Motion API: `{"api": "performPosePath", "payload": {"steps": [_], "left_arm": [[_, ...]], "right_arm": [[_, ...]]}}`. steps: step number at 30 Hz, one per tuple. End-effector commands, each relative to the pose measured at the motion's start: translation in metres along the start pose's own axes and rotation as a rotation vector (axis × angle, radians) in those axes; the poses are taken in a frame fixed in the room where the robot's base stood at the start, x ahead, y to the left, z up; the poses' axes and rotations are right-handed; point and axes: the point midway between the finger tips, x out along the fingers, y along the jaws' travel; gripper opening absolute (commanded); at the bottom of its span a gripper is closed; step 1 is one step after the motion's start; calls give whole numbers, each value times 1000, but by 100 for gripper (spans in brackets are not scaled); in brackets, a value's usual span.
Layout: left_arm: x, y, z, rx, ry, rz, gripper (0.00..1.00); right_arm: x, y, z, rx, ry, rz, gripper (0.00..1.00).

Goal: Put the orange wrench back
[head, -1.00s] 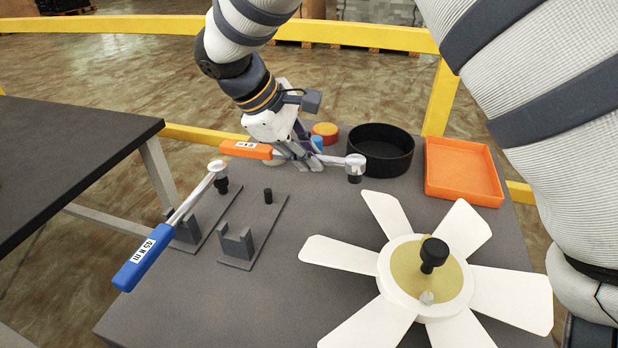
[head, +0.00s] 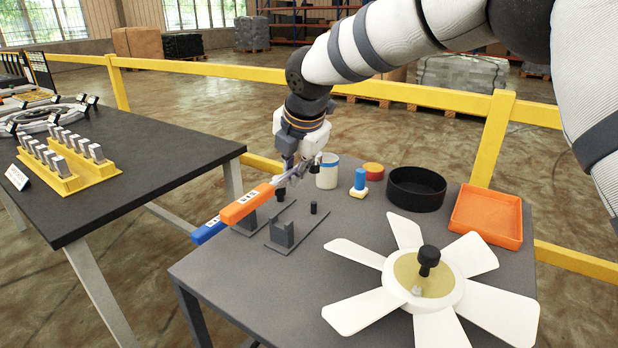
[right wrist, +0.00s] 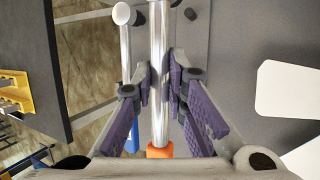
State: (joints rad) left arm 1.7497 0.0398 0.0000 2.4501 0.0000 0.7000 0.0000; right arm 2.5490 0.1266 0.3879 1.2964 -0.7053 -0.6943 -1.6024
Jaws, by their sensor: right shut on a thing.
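My right gripper (head: 290,178) is shut on the metal shaft of the orange wrench (head: 247,204), over the back left of the grey table. The orange handle points to the lower left. In the right wrist view the purple-padded fingers (right wrist: 163,85) close around the shaft, with the orange handle (right wrist: 160,152) at the bottom. The blue wrench (head: 208,231) lies on the left holder (head: 248,224), just beside and partly behind the orange one. The right holder (head: 283,235), with a forked block and a short black peg (head: 313,208), is empty. My left gripper is not in view.
A white fan (head: 425,275) takes up the table's front right. A dark table (head: 120,190) is at left.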

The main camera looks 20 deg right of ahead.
Motion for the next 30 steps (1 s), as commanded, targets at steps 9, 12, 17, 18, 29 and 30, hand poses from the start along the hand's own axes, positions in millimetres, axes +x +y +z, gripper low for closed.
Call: {"api": "performPosePath", "payload": {"steps": [9, 12, 17, 18, 29, 30], "left_arm": [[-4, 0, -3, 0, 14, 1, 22], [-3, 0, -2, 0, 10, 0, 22], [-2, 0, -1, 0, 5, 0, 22], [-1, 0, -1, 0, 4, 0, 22], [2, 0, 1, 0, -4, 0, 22], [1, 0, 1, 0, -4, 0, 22]], "right_arm": [[-4, 2, 0, 0, -6, 2, 0], [5, -2, -3, 0, -4, -2, 0], [22, -10, -8, 0, -4, -5, 0], [26, -12, -10, 0, -3, -4, 0], [52, -23, -18, 1, -4, -1, 0], [52, -23, -18, 1, -4, -1, 0]]}}
